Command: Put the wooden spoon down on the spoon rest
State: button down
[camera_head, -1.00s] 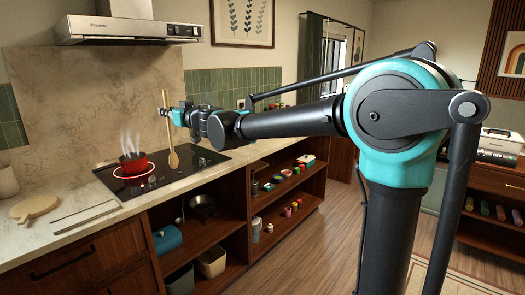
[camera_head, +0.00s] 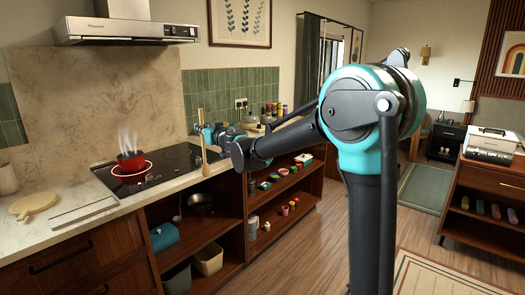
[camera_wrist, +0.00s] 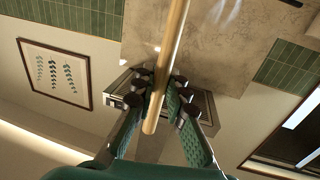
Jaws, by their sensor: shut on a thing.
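The wooden spoon hangs nearly upright in the head view, its pale bowl (camera_head: 205,170) down and its handle up. My gripper (camera_head: 201,129) is shut on the handle. In the wrist view, the fingers of my gripper (camera_wrist: 165,92) close on both sides of the handle (camera_wrist: 175,40). The bowl shows in front of the counter's front edge, near the right end of the hob; its distance from the counter is unclear. I cannot pick out the spoon rest for certain; a pale round piece with a short handle (camera_head: 34,204) lies on the left counter.
A red pot (camera_head: 131,161) steams on the black hob (camera_head: 165,164), inside a glowing ring. A flat strip (camera_head: 84,212) lies on the counter left of it. A kettle (camera_head: 250,121) and jars (camera_head: 275,108) stand at the back right. Open shelves (camera_head: 215,225) hold bowls and boxes below.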

jog(key=w+d+f+m+t+h, duration=0.25)
jog(key=w+d+f, duration=0.45)
jog(key=d, duration=0.4)
jog(key=d+f+m+h, duration=0.1)
jog(key=d+f+h, duration=0.1)
jog(key=d+f, duration=0.4)
jog(key=d+f+m+t+h, duration=0.1)
jog(key=d+f, duration=0.5)
jog(key=d, duration=0.9)
jog(key=d+f+m+h, duration=0.3)
jog(key=d+f+h, duration=0.2)
jog(key=d, duration=0.5)
jog(key=shift+w+d+f, duration=0.15)
jog(key=shift+w+f, duration=0.05)
jog(key=shift+f, duration=0.35)
jog(key=shift+h, duration=0.25)
